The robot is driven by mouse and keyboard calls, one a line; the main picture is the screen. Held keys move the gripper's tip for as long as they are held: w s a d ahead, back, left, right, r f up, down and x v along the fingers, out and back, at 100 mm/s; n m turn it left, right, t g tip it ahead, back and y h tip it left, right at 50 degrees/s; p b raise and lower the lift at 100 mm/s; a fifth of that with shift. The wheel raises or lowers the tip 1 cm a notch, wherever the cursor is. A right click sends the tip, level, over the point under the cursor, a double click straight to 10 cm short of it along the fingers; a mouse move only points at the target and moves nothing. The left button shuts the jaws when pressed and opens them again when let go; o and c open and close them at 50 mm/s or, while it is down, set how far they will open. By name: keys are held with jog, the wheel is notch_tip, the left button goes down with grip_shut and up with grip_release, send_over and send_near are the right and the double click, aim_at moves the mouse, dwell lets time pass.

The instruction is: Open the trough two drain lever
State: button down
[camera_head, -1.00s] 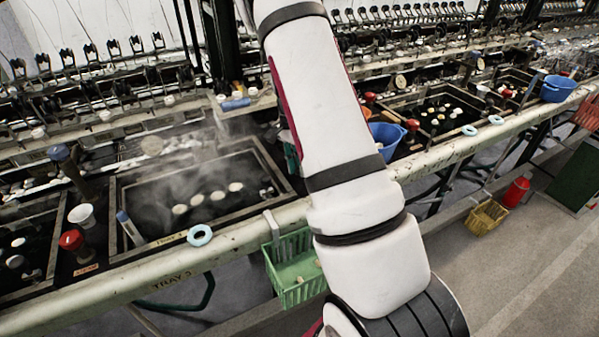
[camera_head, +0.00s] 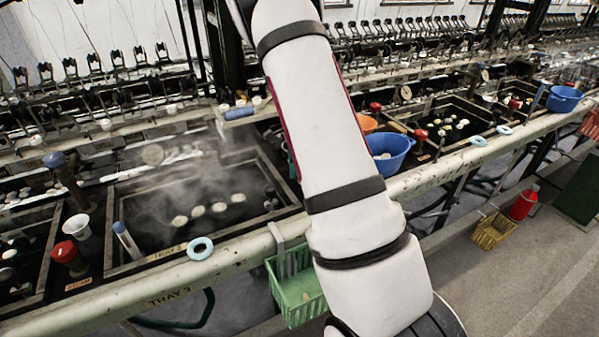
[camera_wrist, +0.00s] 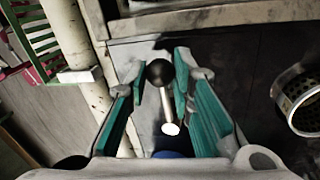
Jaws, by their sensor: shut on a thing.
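A drain lever (camera_wrist: 164,98) with a black ball knob and a pale metal rod shows in the wrist view. My gripper (camera_wrist: 160,76) has teal-padded fingers on both sides of the knob and is shut on it. The rod runs from the knob towards the bottom of the wrist view and ends in a white tip. In the head view, my white arm crosses the middle, and my gripper and the lever are hidden. No label shows which trough the lever belongs to.
The steaming trough marked TRAY 3 (camera_head: 270,236) lies left of my arm. A green basket (camera_head: 298,292) hangs on the front rail (camera_head: 235,252). A blue basin (camera_head: 390,150) stands right of my arm. A perforated metal cup (camera_wrist: 300,100) is right of my gripper.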

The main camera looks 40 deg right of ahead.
jog(key=c, duration=1.4)
grip_release()
notch_tip(320, 180, up, 12)
jog(key=w+d, duration=0.1)
jog(key=w, duration=0.1)
